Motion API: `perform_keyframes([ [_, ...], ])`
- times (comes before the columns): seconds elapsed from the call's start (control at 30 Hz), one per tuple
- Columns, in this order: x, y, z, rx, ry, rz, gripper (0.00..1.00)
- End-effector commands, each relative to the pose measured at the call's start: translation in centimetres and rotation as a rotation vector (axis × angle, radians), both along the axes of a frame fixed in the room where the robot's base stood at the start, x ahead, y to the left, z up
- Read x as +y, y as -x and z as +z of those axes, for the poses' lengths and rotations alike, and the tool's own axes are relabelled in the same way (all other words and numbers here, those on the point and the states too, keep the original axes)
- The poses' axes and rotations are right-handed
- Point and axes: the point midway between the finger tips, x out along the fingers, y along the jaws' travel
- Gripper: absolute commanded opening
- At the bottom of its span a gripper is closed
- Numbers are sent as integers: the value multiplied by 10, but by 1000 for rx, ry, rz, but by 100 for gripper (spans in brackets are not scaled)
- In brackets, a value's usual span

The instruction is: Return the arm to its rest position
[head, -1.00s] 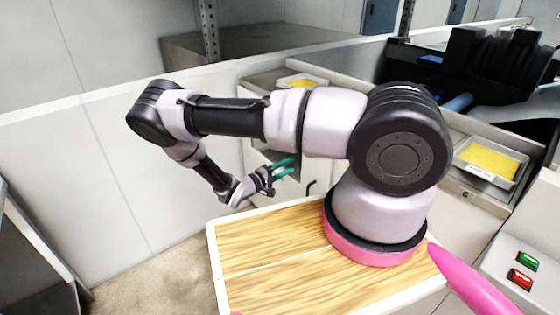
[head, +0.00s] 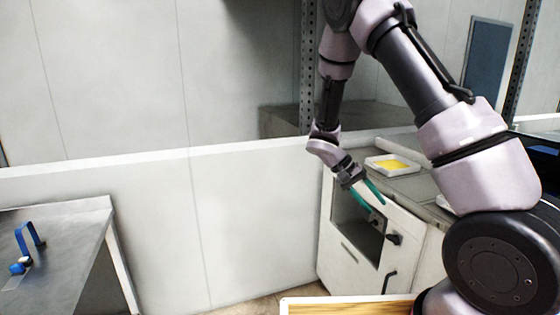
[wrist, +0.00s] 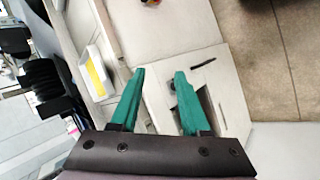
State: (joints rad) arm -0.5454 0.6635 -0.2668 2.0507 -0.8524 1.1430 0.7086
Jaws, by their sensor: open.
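My arm rises at the right of the head view, bends at the top and hangs down to my gripper (head: 374,196). The gripper has teal fingers and is in front of a white cabinet (head: 348,262) with an open compartment. In the wrist view my gripper (wrist: 160,84) shows its two teal fingers spread apart with nothing between them. The white cabinet (wrist: 232,88) lies beyond the fingertips there. I cannot tell the exact gap between the fingers and the cabinet.
A white tray with a yellow sheet (head: 393,165) sits on the cabinet top. A metal table (head: 70,245) with a blue handle (head: 28,238) stands at the left. A low white wall (head: 200,225) runs behind. A wooden top (head: 350,307) shows at the bottom.

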Motion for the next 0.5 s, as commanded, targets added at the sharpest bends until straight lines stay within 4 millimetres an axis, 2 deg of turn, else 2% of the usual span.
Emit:
perform_keyframes([
  [0.03,0,4,20,-23,-65,-24,46],
  [0.1,2,10,43,-49,-148,-45,46],
  [0.5,7,61,171,-280,-569,-75,46],
])
